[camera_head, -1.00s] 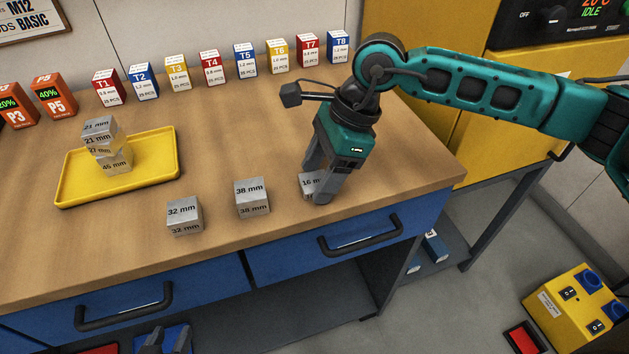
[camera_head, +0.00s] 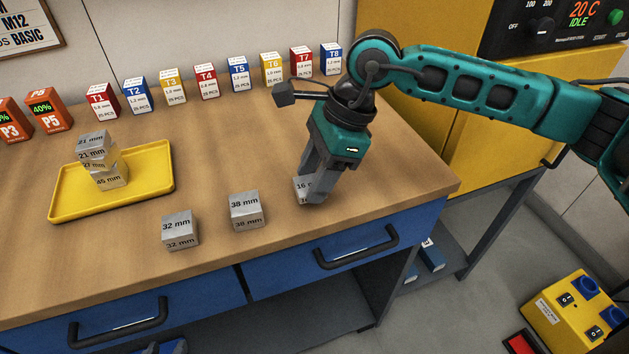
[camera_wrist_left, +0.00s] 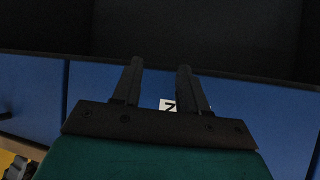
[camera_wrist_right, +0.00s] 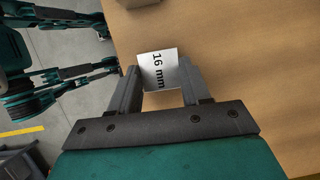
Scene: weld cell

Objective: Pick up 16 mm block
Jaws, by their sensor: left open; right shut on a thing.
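The 16 mm block (camera_head: 302,188) is a small silver block on the wooden bench near its front right. My right gripper (camera_head: 316,190) comes down over it and is shut on it, hiding part of its label. In the right wrist view the block (camera_wrist_right: 158,70) sits between the two fingertips (camera_wrist_right: 158,84), label up. The block appears to be at bench level; I cannot tell whether it is lifted. My left gripper (camera_wrist_left: 158,75) shows in the left wrist view, open and empty, in front of blue drawer fronts.
A 38 mm block (camera_head: 245,211) and a 32 mm block (camera_head: 180,230) stand to the left. A yellow tray (camera_head: 152,185) holds stacked blocks (camera_head: 108,180). Several labelled boxes (camera_head: 207,82) line the back.

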